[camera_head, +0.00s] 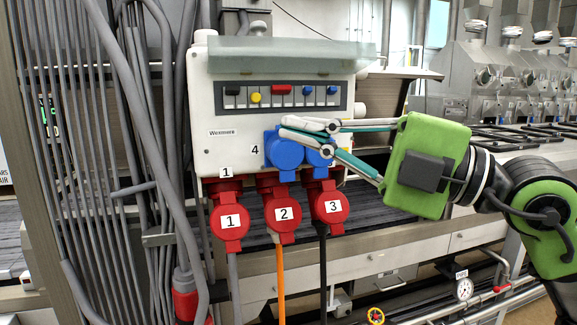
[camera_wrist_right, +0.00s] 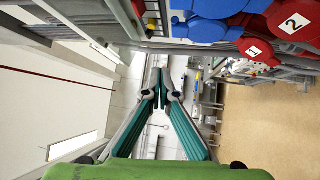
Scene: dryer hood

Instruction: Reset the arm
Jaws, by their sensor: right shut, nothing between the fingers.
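My right gripper (camera_head: 298,129) comes in from the right in the head view, in front of a white power distribution box (camera_head: 220,155). Its fingertips overlap the upper part of a blue socket (camera_head: 283,152) in that view. In the right wrist view the gripper (camera_wrist_right: 158,75) is shut with nothing between its fingers, and the blue and red sockets lie off to its upper right. My left gripper is not in view.
Red plugs numbered 1 (camera_head: 230,221), 2 (camera_head: 283,213) and 3 (camera_head: 329,207) hang below the box with cables running down. Grey pipes and cables (camera_head: 150,120) stand at the left. Metal machines (camera_head: 495,80) line the back right.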

